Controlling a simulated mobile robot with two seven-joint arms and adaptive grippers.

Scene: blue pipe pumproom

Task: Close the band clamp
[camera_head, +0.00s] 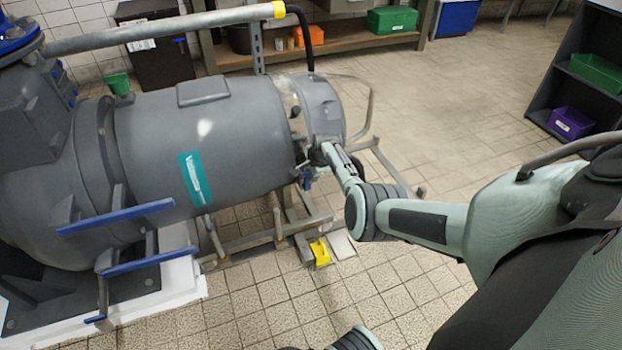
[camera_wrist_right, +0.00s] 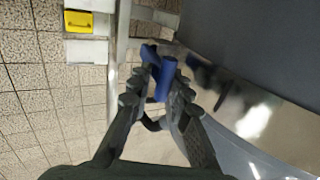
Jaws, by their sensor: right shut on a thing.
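The band clamp (camera_head: 291,105) is a shiny metal band around the end of the grey pump cylinder. It shows as a curved, reflective strip in the right wrist view (camera_wrist_right: 255,122). Its blue lever (camera_wrist_right: 160,78) lies between the fingertips of my right gripper (camera_wrist_right: 158,92), which is shut on it. In the head view, my right gripper (camera_head: 312,160) is at the lower right side of the band, and a little blue shows just below it. The fingers partly hide the latch there. My left gripper is not in view.
The grey pump cylinder (camera_head: 235,125) carries a teal label. A metal pipe frame (camera_head: 285,232) and a yellow block (camera_head: 320,252) are on the floor below. A curved rail (camera_head: 369,115) stands right of the cylinder end.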

